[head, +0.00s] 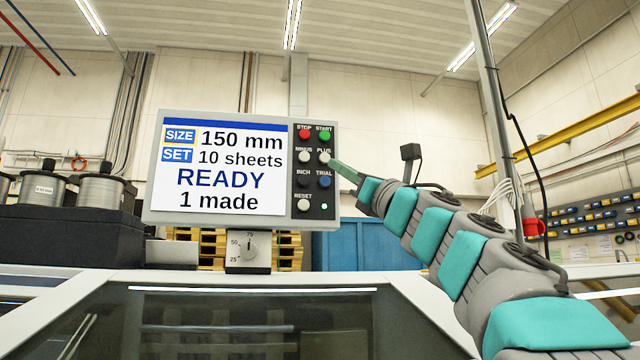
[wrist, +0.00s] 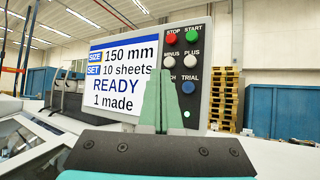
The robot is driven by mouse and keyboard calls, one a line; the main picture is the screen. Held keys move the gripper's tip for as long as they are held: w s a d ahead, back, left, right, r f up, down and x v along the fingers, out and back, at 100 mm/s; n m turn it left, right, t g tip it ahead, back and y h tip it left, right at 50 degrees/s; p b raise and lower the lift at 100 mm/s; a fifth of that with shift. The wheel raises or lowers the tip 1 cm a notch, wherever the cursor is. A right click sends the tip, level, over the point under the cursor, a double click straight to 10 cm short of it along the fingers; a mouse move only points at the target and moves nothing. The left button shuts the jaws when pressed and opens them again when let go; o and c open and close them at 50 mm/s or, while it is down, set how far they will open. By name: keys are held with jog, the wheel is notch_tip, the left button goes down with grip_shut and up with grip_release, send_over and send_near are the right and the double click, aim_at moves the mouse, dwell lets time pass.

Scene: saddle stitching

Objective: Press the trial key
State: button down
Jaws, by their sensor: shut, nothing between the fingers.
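The trial key is a blue round button (head: 325,181) under the label TRIAL on the control panel (head: 317,213); it also shows in the wrist view (wrist: 188,87). My gripper (head: 333,163) is shut and empty, its green fingertips close to the white PLUS key (head: 324,158) in the head view, just above the trial key. In the wrist view the shut fingers (wrist: 159,75) stand in front of the panel, left of the trial key, and hide the INCH key and part of its label. I cannot tell whether the fingertips touch the panel.
The screen (head: 220,165) reads SIZE 150 mm, SET 10 sheets, READY, 1 made. The red STOP (head: 305,134), green START (head: 325,135), MINUS (head: 304,157) and RESET (head: 303,204) keys sit close around. A dial (head: 249,246) is below the panel.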

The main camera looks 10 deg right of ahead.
jog(key=p, duration=0.3)
send_near(322, 178)
notch_tip(322, 178, up, 4)
jog(key=a, duration=0.3)
jog(key=shift+w, duration=1.35)
jog(key=shift+w+d, duration=0.1)
dwell(0.5)
jog(key=shift+w, duration=0.3)
jog(key=shift+w, duration=0.55)
dwell(1.0)
jog(key=shift+s, duration=0.15)
jog(key=shift+s+b, duration=0.35)
jog(key=shift+s, duration=0.4)
